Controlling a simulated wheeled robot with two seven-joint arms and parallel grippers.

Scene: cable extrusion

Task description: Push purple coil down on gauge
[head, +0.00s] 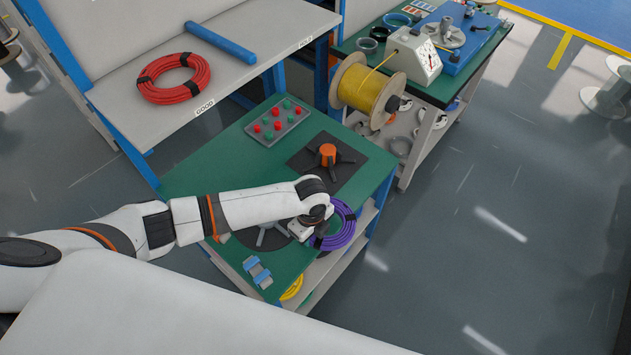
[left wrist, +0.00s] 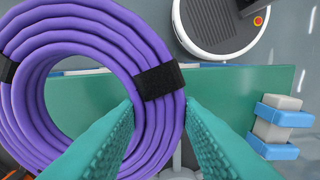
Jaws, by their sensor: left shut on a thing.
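The purple coil (head: 346,228) is at the right edge of the green table, tilted and partly hidden by my left gripper (head: 312,232). In the left wrist view the coil (left wrist: 95,28) fills the left side, with a black strap on it. My left gripper's green fingers (left wrist: 158,108) are on either side of its bundle, below the strap, and shut on it. A dark round plate with a grey-armed fixture (head: 266,240) is partly under my arm. I cannot tell which fixture is the gauge.
A grey tray (head: 277,121) with red and green buttons is at the table's back. A blue-and-grey block (head: 257,272) is at the front; it also shows in the left wrist view (left wrist: 274,128). A red coil (head: 174,78) lies on the bench; a yellow spool (head: 366,90) stands behind.

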